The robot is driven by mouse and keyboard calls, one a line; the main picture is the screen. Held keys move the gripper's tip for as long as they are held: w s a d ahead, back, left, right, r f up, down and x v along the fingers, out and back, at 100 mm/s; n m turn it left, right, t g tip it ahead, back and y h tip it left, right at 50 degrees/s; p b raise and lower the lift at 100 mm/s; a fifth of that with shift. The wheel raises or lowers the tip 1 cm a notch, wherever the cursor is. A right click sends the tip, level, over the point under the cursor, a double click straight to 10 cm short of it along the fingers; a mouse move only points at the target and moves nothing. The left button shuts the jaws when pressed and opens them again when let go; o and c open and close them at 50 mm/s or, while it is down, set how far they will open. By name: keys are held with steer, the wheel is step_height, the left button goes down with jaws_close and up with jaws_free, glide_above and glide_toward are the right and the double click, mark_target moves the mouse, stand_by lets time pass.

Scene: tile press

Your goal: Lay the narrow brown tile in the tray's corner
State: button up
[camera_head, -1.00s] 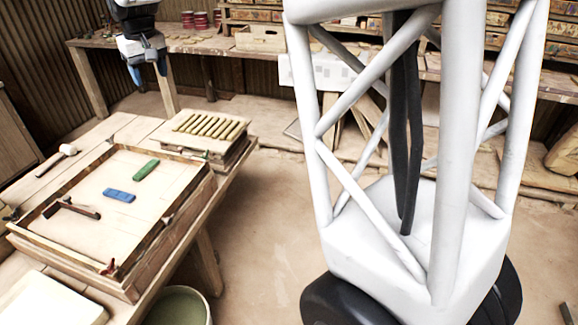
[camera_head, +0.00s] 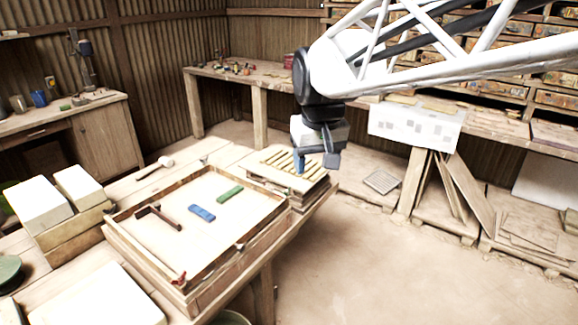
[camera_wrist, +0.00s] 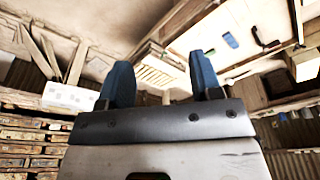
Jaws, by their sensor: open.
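The shallow wooden tray (camera_head: 140,281) stands on the bench in the head view. In it lie a blue tile (camera_head: 201,212), a green tile (camera_head: 230,193) and a dark brown T-shaped piece (camera_head: 160,218). I cannot tell whether that piece includes the narrow brown tile. Several narrow tan-brown strips lie side by side on a rack (camera_head: 314,188) just beyond the tray. My gripper (camera_head: 315,162) hangs over the rack, partly hiding the strips. In the wrist view its blue fingers (camera_wrist: 160,60) are apart and empty, with the rack strips (camera_wrist: 155,78) seen between them, some way off.
Small red fittings (camera_head: 180,278) sit at the tray's near corner. A mallet (camera_head: 156,167) lies behind the tray, and pale blocks (camera_head: 40,203) are stacked at left. A pale slab (camera_head: 95,298) lies in front. The floor at right is mostly clear.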

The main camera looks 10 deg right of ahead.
steer(key=s+d+f, duration=0.2)
steer(key=s+f, duration=0.2)
steer(key=s, duration=0.5)
steer(key=s+d+f+m, duration=0.1)
steer(key=s+f, duration=0.4)
steer(key=s, duration=0.4)
steer(key=shift+s+d+m, duration=0.3)
steer(key=shift+s+d, duration=0.05)
steer(key=shift+d, duration=0.05)
steer(key=shift+o, duration=0.5)
steer(key=shift+f, duration=0.1)
steer(key=shift+w, duration=0.15)
